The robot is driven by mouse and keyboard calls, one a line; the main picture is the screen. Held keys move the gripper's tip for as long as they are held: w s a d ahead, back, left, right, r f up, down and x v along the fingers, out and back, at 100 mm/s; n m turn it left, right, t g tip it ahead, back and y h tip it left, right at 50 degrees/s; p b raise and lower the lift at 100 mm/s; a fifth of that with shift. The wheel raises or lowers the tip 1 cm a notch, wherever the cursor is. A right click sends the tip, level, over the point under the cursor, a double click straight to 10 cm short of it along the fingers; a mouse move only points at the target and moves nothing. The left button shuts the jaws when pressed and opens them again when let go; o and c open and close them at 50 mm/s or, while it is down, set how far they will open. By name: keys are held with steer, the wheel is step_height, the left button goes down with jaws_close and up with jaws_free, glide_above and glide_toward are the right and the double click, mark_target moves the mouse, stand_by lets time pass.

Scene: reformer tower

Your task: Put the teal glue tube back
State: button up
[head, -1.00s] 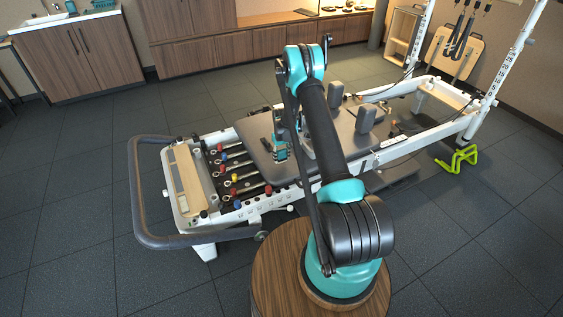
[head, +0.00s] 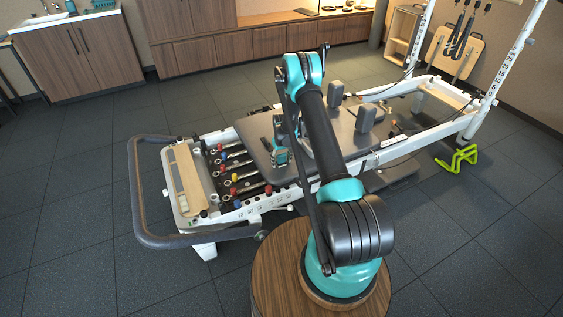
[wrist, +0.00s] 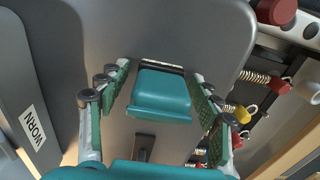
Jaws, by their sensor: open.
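A teal block-like piece (wrist: 160,93), which looks like the glue tube, sits between the two fingers in the wrist view. It has a wider lip at its near end and a dark strip at its far end. My gripper (wrist: 161,73) is open, with green-padded fingers to either side of it. I see room between each pad and the piece. In the head view my gripper (head: 280,152) is low over the grey carriage of the reformer, and the arm partly hides that area. I cannot tell the tube apart from the gripper there.
The reformer's grey carriage (head: 252,133) lies below, with two upright shoulder rests (head: 365,118) to the right. Springs with coloured ends (head: 233,178) lie left of it.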

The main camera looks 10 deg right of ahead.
mark_target(281, 154)
steer(key=shift+r, duration=0.1)
step_height(281, 154, up, 12)
steer(key=s+d+r+m+t, duration=0.2)
steer(key=s+d+r, duration=0.1)
steer(key=s+r, duration=1.7)
steer(key=s+d+r+m+t, duration=0.1)
steer(key=s+r+t, duration=0.1)
steer(key=s, duration=1.9)
steer(key=shift+s+r+m, duration=0.3)
steer(key=shift+s+r, duration=0.05)
steer(key=shift+r, duration=0.3)
